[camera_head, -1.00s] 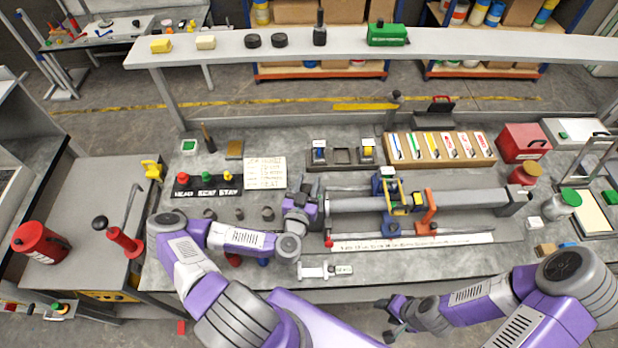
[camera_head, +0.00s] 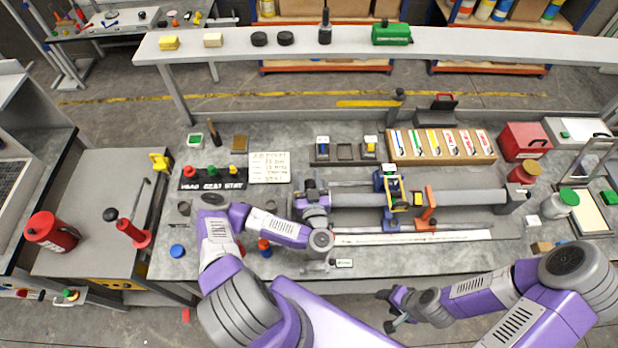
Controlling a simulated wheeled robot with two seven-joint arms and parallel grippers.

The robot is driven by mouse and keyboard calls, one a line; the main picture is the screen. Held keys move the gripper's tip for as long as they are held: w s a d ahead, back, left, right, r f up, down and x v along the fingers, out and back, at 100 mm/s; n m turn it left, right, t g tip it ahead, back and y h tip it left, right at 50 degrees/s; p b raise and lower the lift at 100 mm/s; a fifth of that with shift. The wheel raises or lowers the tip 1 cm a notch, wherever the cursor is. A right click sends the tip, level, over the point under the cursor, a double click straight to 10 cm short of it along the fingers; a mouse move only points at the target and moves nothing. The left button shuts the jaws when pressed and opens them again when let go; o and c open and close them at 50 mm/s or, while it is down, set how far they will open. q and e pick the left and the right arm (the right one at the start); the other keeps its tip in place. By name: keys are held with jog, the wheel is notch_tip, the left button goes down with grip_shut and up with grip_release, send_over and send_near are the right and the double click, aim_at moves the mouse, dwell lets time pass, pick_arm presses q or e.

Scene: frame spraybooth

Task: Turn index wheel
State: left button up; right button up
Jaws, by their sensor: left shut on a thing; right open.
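A long grey tube (camera_head: 465,198) lies in a fixture on the workbench, with a blue-and-yellow clamp (camera_head: 392,190) and an orange upright (camera_head: 430,200) along it. My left gripper (camera_head: 313,196) is at the tube's left end and is shut on a part there. That part is mostly hidden by the gripper, and I cannot make out the index wheel clearly. My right gripper (camera_head: 388,312) is open and empty, low in front of the bench's front edge, away from the tube.
A white scale strip (camera_head: 420,238) runs in front of the tube. A rack of coloured cards (camera_head: 440,147) and a red box (camera_head: 522,141) stand behind it. A button panel (camera_head: 212,178) is at left. A raised shelf (camera_head: 480,42) spans the back.

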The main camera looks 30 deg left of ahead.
pick_arm(q)
jog(key=shift+w+r, duration=0.1)
jog(key=shift+r, duration=0.15)
jog(key=o, duration=1)
jog(key=shift+f, duration=0.15)
jog(key=shift+s+d+f, duration=0.1)
jog(key=shift+s+d, duration=0.2)
jog(key=shift+s, duration=0.15)
jog(key=shift+v, duration=3.25)
jog(key=shift+c, duration=0.3)
